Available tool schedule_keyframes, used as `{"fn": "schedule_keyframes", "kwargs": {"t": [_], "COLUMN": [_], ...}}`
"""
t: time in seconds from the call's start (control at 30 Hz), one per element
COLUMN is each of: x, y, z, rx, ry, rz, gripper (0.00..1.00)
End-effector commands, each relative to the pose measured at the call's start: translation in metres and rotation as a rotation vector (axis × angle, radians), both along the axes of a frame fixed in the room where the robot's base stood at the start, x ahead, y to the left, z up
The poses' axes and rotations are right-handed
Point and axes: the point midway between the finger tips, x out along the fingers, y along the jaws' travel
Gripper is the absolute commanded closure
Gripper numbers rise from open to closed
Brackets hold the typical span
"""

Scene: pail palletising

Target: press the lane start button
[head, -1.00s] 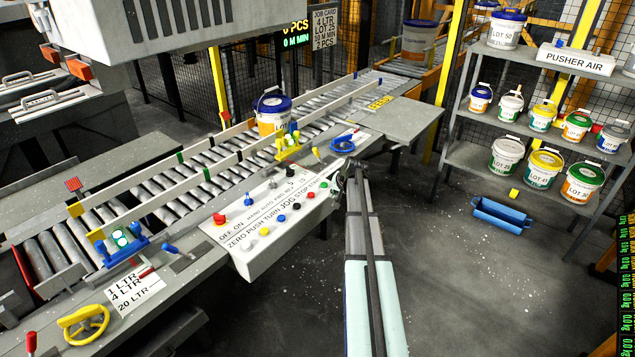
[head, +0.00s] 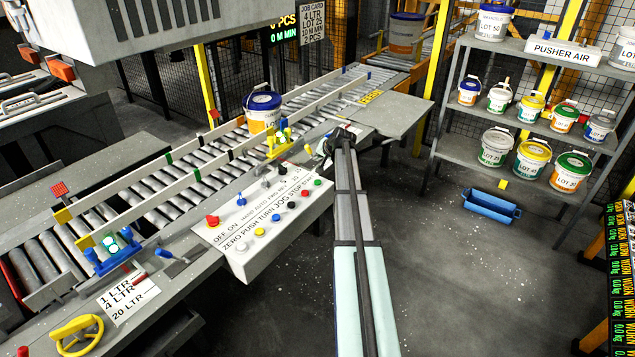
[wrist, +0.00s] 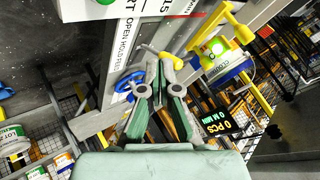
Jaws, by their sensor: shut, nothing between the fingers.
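The control panel (head: 255,258) stands at the front of the conveyor, with a row of coloured buttons and printed labels. The label row ends in STOP and START. A green button (head: 317,182) sits at the START end, beside a red button (head: 304,194). My gripper (head: 327,148) is just beyond that end of the panel, apart from the green button. In the wrist view my gripper (wrist: 160,72) is shut and empty, its fingertips close together. Part of the white panel shows at the top there. My gripper partly hides the conveyor edge behind it.
A blue-lidded pail (head: 262,112) stands on the roller conveyor (head: 185,175). Yellow and blue fittings (head: 280,140) stand close left of my gripper. A shelf (head: 470,155) of pails is at right. A blue tray (head: 490,206) lies on otherwise open floor.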

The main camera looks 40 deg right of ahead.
Motion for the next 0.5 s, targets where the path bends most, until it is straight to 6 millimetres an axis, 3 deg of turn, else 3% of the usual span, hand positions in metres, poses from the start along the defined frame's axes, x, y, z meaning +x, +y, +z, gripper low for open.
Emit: {"fn": "schedule_keyframes", "kwargs": {"t": [0.27, 0.5], "x": [0.000, 0.000], "y": [0.000, 0.000], "z": [-0.016, -0.045], "rx": [0.001, 0.001], "ry": [0.001, 0.002], "rz": [0.001, 0.000], "gripper": [1.00, 1.00]}}
